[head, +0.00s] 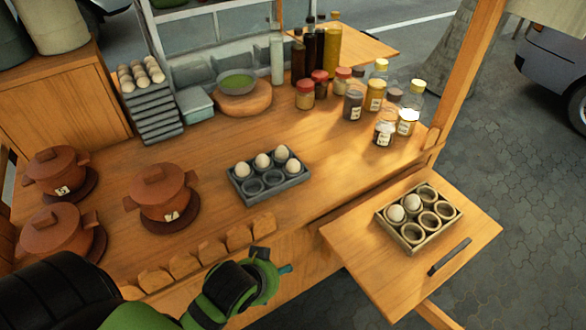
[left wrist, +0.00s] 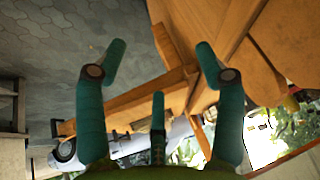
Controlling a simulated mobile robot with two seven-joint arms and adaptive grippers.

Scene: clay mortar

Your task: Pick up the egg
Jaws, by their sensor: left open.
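My left gripper (head: 281,270) is in front of the counter's near edge, apart from both trays. In the left wrist view it (left wrist: 160,62) has teal fingers spread open and empty, with no egg in sight. My right gripper is not in view.
Lidded clay pots (head: 163,196) stand at the left. A stack of trays (head: 156,110) with eggs on top stands behind them. Jars and bottles (head: 375,95) fill the back right. A dark bar (head: 449,257) lies on the side shelf (head: 350,240). A wooden post (head: 466,75) rises at the right.

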